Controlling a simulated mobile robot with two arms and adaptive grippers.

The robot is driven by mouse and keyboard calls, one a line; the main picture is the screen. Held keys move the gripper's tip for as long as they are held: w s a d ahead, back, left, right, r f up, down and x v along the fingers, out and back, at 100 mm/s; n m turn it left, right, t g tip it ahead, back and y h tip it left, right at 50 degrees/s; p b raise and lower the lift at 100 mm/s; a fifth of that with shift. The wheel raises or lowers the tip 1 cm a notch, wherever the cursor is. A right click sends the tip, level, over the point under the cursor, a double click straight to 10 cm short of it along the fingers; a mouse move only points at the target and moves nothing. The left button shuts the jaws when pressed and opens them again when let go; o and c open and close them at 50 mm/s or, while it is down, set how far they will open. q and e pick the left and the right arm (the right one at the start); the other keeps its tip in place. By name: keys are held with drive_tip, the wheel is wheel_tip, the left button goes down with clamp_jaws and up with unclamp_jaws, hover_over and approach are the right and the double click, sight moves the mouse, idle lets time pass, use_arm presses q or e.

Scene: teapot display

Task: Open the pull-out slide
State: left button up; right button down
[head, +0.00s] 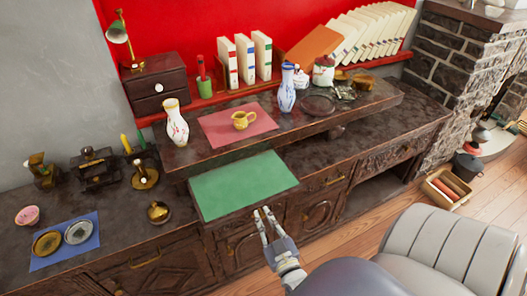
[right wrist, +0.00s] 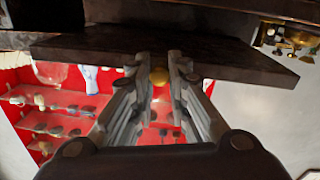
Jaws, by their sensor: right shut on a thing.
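The pull-out slide (head: 252,209) is a dark wooden board that juts out from under the raised shelf in the head view, with a green mat (head: 243,184) on top. My right gripper (head: 264,213) is at the slide's front edge. The knob is hidden in the head view. My left gripper is not in view.
The raised shelf (head: 350,119) holds a red mat (head: 215,137) with a yellow cup, vases and jars. A blue mat (head: 88,258) with two round dishes lies on the left counter. A grey chair (head: 440,250) stands at the front right. Cabinet doors are below the slide.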

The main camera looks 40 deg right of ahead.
drive_tip(key=c, duration=1.5)
unclamp_jaws()
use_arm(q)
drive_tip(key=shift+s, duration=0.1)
use_arm(e)
drive_tip(key=v, duration=1.2)
drive_tip(key=shift+r, duration=0.1)
